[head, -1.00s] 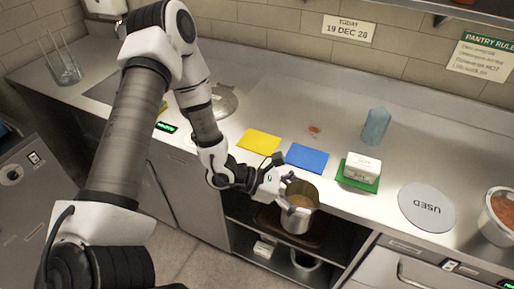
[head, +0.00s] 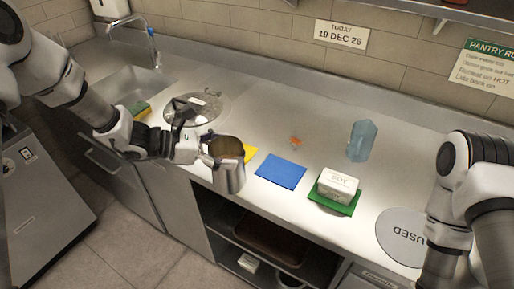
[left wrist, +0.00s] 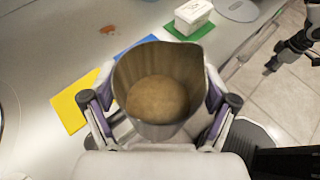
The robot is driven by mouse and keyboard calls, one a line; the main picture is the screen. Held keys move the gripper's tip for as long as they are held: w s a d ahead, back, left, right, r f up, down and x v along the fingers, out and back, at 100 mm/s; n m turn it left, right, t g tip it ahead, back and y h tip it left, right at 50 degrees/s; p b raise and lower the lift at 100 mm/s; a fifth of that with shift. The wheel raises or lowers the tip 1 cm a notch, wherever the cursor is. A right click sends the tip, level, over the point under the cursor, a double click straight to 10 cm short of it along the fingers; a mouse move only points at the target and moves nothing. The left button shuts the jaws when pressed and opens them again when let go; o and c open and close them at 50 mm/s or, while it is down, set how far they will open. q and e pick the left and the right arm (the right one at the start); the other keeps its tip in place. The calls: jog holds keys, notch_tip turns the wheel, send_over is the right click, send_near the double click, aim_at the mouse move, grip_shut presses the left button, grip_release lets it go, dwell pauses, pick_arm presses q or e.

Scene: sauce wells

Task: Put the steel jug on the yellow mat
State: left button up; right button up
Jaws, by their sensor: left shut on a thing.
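The steel jug (head: 229,178) is upright in my left gripper (head: 207,161), held at the counter's front edge. In the left wrist view the jug (left wrist: 158,62) sits between both fingers, with something brown inside. The yellow mat (head: 249,152) lies on the counter behind the jug, which hides most of it in the head view. In the left wrist view the yellow mat (left wrist: 68,108) shows beside the jug, partly covered by a finger. My right gripper (left wrist: 291,52) shows small and dark at the right of the left wrist view; its jaw state is unclear.
A blue mat (head: 281,171) lies right of the yellow one. A white tub (head: 338,184) stands on a green mat (head: 335,206). A round lid (head: 193,106) lies behind the jug. A blue bottle (head: 362,140) and a grey "USED" disc (head: 402,240) are farther right.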

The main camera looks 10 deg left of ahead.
pick_arm(q)
jog(key=shift+w+d+r, duration=0.4)
jog(key=shift+w+r, duration=0.1)
jog(key=w+a+f+p, duration=0.2)
jog(key=w+p, duration=0.1)
jog(key=w, duration=0.4)
jog(key=w+a+f+p, duration=0.1)
jog(key=w+f+p, duration=0.2)
jog(key=w, duration=0.5)
jog(key=shift+a+p, duration=0.4)
jog(key=shift+p, duration=0.35)
jog(key=o, duration=1.6)
pick_arm(e)
notch_tip(320, 180, up, 8)
